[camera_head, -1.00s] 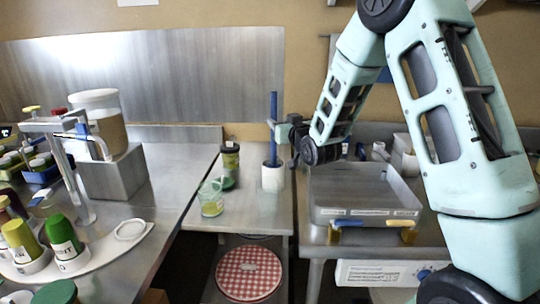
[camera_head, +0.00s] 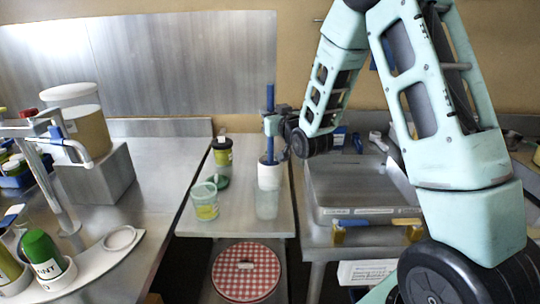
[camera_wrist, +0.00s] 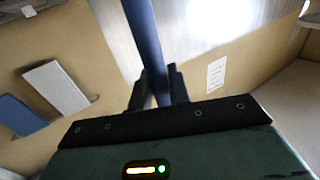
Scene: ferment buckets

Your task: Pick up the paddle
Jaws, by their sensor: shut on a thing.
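The paddle is a blue upright rod (camera_head: 269,97). My gripper (camera_head: 270,125) comes from the right and is shut on the rod above the cup. In the wrist view the blue rod (camera_wrist: 143,35) runs up between the two dark fingers (camera_wrist: 158,88), slightly tilted in the picture.
A green-rimmed clear cup (camera_head: 204,202) and a dark jar with a yellow-green label (camera_head: 222,152) stand left of the white cup. A steel tray (camera_head: 345,215) is close on the right. A large tub (camera_head: 85,125) stands at the left.

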